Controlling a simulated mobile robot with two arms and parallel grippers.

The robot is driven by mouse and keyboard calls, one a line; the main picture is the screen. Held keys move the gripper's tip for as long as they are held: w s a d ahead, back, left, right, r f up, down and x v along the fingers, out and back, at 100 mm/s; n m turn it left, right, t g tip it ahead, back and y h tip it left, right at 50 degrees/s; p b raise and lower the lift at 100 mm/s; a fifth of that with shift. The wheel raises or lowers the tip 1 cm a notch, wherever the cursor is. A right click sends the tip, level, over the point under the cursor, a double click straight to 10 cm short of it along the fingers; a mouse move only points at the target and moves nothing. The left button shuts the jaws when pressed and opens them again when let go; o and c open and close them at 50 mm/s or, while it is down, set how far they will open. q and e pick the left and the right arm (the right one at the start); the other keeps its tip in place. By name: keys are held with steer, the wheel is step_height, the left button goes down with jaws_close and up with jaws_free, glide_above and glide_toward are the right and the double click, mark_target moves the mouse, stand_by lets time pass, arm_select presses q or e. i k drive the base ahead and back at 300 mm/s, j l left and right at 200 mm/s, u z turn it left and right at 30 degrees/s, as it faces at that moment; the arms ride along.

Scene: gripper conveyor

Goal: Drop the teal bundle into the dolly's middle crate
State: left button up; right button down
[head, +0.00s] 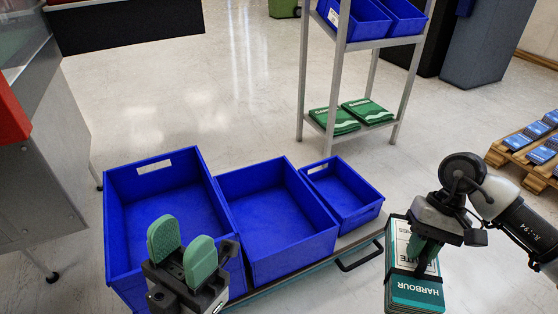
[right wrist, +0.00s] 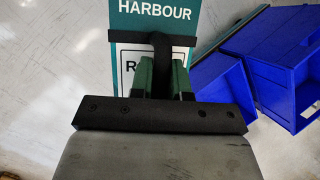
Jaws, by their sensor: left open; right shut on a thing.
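The teal bundle (head: 415,290), printed HARBOUR and bound by a dark strap, hangs in my right gripper (head: 428,250), right of the dolly and apart from it. In the right wrist view the bundle (right wrist: 130,18) shows beyond the right gripper (right wrist: 165,80), whose fingers are shut at its strap. The dolly (head: 345,241) bears three blue crates in a row. The middle crate (head: 300,245) looks empty and stands between a larger left crate and a smaller right one. My left gripper (head: 184,252) is open and empty, in front of the left crate.
The left crate (head: 150,165) and right crate (head: 365,212) look empty. The dolly's black handle (head: 360,262) sticks out towards the bundle. A shelf rack (head: 332,100) with green packs stands behind. A wooden pallet (head: 515,155) with blue packs lies at the right.

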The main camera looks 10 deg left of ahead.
mark_target(279, 229)
steer(key=i+l+u, duration=0.15)
steer(key=i+u, duration=0.15)
steer(key=i+l+u, duration=0.35)
steer(key=i, duration=0.2)
steer(key=j+u, duration=0.1)
steer(key=u, duration=0.45)
